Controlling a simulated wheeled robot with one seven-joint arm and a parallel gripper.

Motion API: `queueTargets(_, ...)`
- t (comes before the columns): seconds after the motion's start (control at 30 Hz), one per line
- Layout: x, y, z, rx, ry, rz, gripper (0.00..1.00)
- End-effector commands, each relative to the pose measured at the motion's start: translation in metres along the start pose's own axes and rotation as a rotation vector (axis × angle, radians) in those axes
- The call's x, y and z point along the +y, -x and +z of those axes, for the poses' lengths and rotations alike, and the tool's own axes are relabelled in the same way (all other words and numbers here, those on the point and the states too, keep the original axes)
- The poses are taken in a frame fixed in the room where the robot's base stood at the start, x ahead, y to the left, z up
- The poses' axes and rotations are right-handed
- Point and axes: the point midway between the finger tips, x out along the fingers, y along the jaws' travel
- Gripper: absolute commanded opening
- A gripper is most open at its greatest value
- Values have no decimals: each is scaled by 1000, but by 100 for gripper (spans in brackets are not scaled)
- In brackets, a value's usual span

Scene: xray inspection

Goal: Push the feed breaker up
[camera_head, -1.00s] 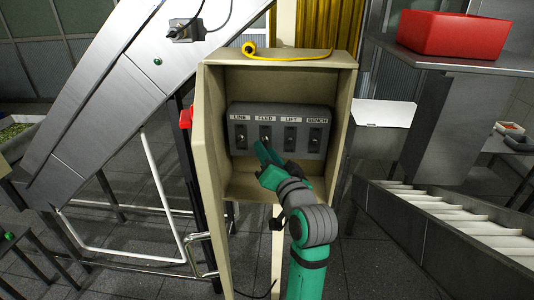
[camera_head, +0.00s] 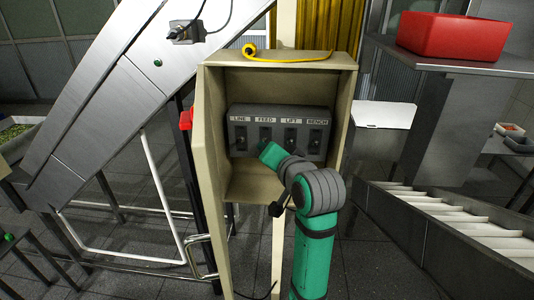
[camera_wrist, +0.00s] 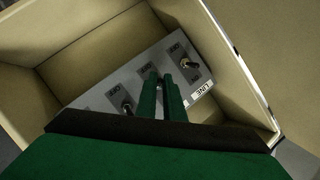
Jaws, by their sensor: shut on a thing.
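The grey breaker panel (camera_head: 280,112) is inside an open beige box, with breakers labelled LINE, FEED, LIFT and BENCH from left to right. The feed breaker (camera_head: 265,131) is second from left; its lower part is behind my gripper (camera_head: 263,146). In the wrist view, my gripper's two green fingers (camera_wrist: 160,86) are close together at the panel, shut on the feed breaker's lever, which they hide. Whether that lever is up or down cannot be seen. The line breaker (camera_wrist: 187,63) and the lift breaker (camera_wrist: 127,107) show on either side of the fingers.
The box (camera_head: 208,130) has side walls and a floor close around my gripper. A yellow cable (camera_head: 290,56) lies on its top. A metal chute (camera_head: 110,110) stands left, and a red bin (camera_head: 453,33) on a shelf stands right.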

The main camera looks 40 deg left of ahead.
Motion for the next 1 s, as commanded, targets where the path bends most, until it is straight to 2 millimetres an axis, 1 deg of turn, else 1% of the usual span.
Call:
queueTargets(0.03, -3, 1, -5, -26, -14, 23, 0)
queueTargets(0.5, -12, 2, -18, -288, -174, 237, 0)
queueTargets(0.77, -15, 1, -21, -367, -220, 298, 0)
queueTargets(1.0, -15, 0, -22, -392, -237, 317, 0)
